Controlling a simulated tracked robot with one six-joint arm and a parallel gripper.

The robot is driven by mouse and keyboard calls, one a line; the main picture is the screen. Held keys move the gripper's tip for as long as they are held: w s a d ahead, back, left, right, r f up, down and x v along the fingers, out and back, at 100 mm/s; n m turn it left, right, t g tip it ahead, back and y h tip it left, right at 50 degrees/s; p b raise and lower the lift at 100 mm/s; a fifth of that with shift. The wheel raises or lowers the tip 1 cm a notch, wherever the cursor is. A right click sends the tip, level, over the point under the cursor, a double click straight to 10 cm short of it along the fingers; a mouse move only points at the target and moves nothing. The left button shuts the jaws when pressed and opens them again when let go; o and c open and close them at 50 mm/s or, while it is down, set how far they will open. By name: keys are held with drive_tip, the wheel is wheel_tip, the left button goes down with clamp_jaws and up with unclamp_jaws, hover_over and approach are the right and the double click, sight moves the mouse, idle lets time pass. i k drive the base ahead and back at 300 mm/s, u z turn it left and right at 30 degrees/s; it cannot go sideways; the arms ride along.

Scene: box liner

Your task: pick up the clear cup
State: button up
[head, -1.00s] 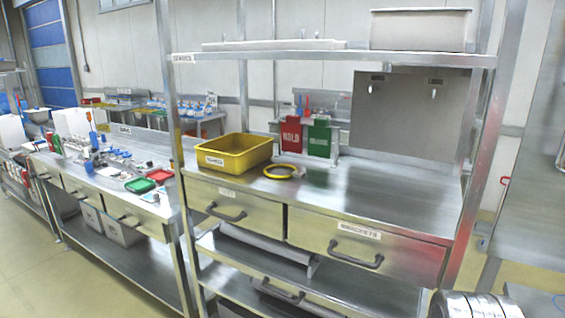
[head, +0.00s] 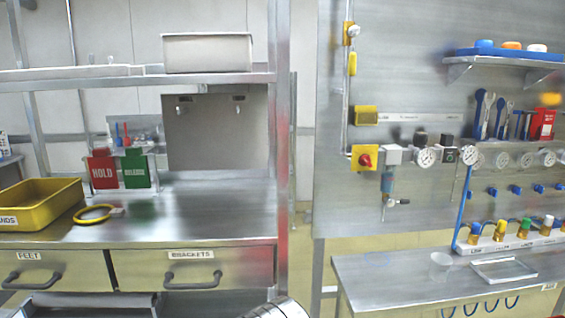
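A small translucent cup (head: 441,263) appears to stand on the right-hand steel bench, near its back edge. It is faint and its outline is hard to make out. My gripper is not in view. A ribbed metal part at the bottom centre seems to be part of my arm, well left of the cup.
The right bench (head: 380,270) is bare left of the cup. A rack of colour-capped fittings (head: 510,238) stands behind the tray, below gauges and blue valves. A steel post (head: 281,120) and gap separate it from the left bench, which holds a yellow bin (head: 40,212).

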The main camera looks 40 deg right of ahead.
sight(440, 264)
drive_tip(key=z, duration=2.05)
